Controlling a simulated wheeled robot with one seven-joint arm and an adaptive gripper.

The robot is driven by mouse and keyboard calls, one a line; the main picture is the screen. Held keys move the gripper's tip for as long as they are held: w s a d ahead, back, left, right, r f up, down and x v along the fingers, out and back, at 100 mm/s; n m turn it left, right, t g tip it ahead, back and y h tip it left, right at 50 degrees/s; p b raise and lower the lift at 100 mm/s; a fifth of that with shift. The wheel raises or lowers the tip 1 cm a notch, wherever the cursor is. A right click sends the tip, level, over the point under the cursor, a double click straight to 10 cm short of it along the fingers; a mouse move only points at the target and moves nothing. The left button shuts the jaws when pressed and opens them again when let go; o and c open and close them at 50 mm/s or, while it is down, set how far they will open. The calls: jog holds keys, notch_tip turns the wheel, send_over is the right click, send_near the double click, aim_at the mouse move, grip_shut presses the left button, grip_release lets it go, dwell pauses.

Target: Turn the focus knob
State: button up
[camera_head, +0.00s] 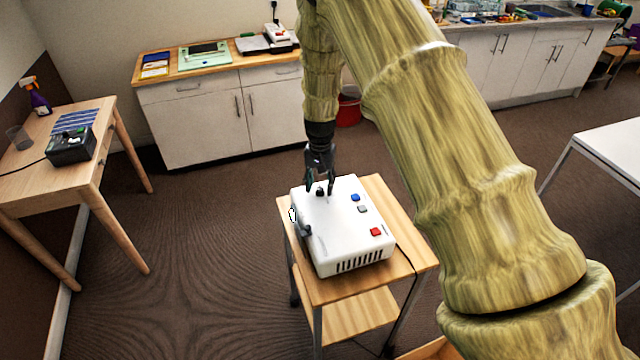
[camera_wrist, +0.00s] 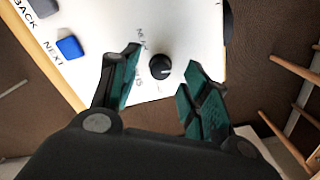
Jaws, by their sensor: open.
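A white projector-like device (camera_head: 335,238) sits on a small wooden cart. The focus knob is a small black round knob (camera_wrist: 160,67) with a pale pointer line, on the device's white top with partly readable lettering beside it. In the head view the knob (camera_head: 320,191) is at the far left part of the top, just under my gripper (camera_head: 320,185). In the wrist view my gripper (camera_wrist: 160,72) is open, with one dark green finger on each side of the knob. Gaps show between both fingers and the knob. The gripper points down at the top surface.
The device's top also has a blue button (camera_head: 355,197), a grey button (camera_head: 363,209) and a red button (camera_head: 376,232). A dark lens part (camera_head: 304,231) sticks out at its left side. The wooden cart (camera_head: 400,266) has little bare top around the device. A wooden table (camera_head: 100,115) stands at left.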

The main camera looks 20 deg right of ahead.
jog(key=shift+f, duration=0.8)
jog(key=shift+c, duration=0.4)
grip_shut()
jog(key=shift+f+n, duration=0.1)
jog(key=shift+n, duration=0.4)
jog(key=shift+n+b, duration=0.55)
jog(key=shift+n, duration=0.45)
jog(key=shift+o, duration=0.4)
grip_release()
